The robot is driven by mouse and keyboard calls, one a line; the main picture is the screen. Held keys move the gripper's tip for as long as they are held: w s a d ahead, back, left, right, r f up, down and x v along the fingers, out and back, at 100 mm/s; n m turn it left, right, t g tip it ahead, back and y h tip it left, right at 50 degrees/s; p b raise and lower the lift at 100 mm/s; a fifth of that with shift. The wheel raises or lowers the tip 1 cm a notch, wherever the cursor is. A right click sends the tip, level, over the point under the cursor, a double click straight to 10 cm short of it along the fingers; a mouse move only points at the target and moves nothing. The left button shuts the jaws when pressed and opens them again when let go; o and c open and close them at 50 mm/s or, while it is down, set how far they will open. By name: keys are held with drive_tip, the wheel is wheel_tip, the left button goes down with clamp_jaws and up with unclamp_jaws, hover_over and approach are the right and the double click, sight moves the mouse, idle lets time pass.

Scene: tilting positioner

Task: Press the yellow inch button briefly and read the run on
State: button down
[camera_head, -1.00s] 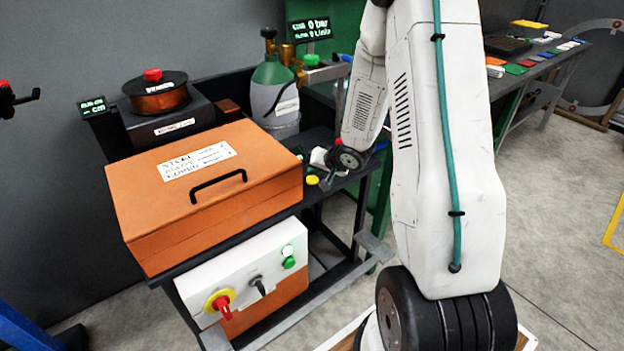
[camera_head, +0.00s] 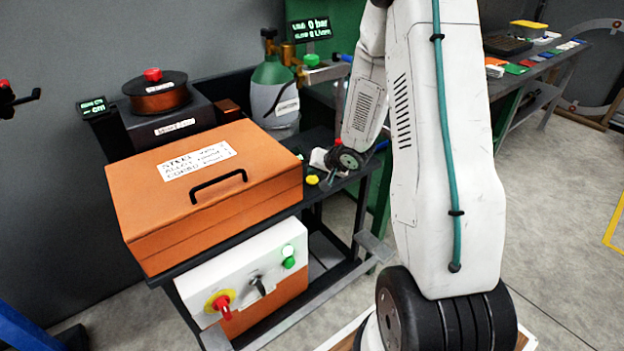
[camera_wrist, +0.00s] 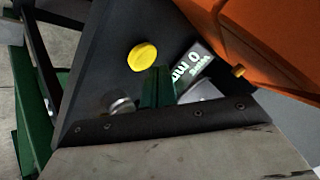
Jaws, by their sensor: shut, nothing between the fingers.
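The yellow inch button (camera_head: 312,180) is a small round cap on the dark surface right of the orange box. In the wrist view the yellow button (camera_wrist: 142,57) shows whole, on a dark panel. My gripper (camera_head: 331,178) is just right of the button in the head view. In the wrist view my gripper's green fingertips (camera_wrist: 158,85) are shut and empty, and their ends appear just below and right of the button. I cannot tell how high they are above the panel.
A large orange box (camera_head: 215,165) with a black handle stands close left of the button. A silver knob (camera_wrist: 122,106) sits below the button in the wrist view. A white control panel (camera_head: 245,275) with a red switch is at the front. A green gas bottle (camera_head: 272,90) stands behind.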

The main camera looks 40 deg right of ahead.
sight(315, 180)
drive_tip(key=shift+f, duration=0.35)
drive_tip(key=shift+f, duration=0.45)
idle(0.5)
drive_tip(key=shift+r, duration=0.15)
idle(1.0)
drive_tip(key=shift+r, duration=0.75)
drive_tip(key=shift+r, duration=0.1)
drive_tip(key=shift+r, duration=2.4)
